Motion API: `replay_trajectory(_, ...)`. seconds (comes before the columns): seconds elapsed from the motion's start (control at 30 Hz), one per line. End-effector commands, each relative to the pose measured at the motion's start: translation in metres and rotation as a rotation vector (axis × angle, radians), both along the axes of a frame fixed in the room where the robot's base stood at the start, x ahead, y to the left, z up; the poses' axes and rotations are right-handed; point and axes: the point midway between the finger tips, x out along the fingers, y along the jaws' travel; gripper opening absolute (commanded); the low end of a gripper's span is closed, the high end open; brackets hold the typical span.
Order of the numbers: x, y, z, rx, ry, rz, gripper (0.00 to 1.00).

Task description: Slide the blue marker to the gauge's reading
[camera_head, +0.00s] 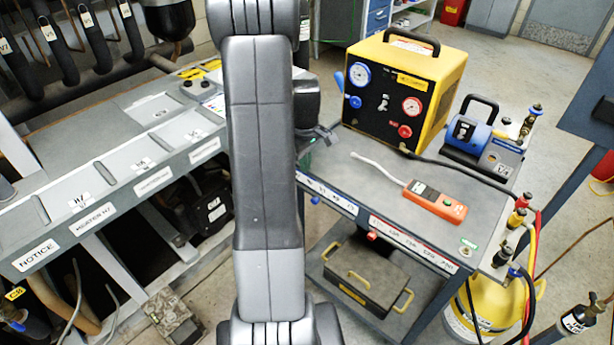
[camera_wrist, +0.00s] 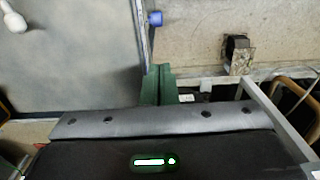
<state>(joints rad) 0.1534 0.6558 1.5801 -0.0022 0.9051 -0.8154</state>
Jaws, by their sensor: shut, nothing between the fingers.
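A yellow service unit (camera_head: 408,90) stands on the cart with a blue-rimmed gauge (camera_head: 360,75) and a red-rimmed gauge (camera_head: 412,106). The needle readings are too small to tell. My gripper (camera_wrist: 159,70) has green fingers, shut and empty, a little apart from the blue marker. In the head view my arm hides most of the gripper.
A red marker (camera_head: 372,236) sits further right along the same edge. The cart top (camera_head: 345,160) bears an orange handheld device (camera_head: 435,201), a white probe and a blue pump (camera_head: 480,140). The grey rack panel (camera_head: 130,165) stands left of my arm.

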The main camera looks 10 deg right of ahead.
Motion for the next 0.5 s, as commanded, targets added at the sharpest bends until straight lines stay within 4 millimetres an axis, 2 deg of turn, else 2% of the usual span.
replay_trajectory(0.03,0.001,0.0,0.009,-0.001,-0.004,0.0,0.0)
replay_trajectory(0.2,0.0,0.0,0.029,0.0,-0.001,0.0,0.0)
replay_trajectory(0.4,0.003,0.003,0.041,0.001,0.002,0.001,0.0)
replay_trajectory(0.5,0.006,0.005,0.04,0.002,0.004,0.001,0.0)
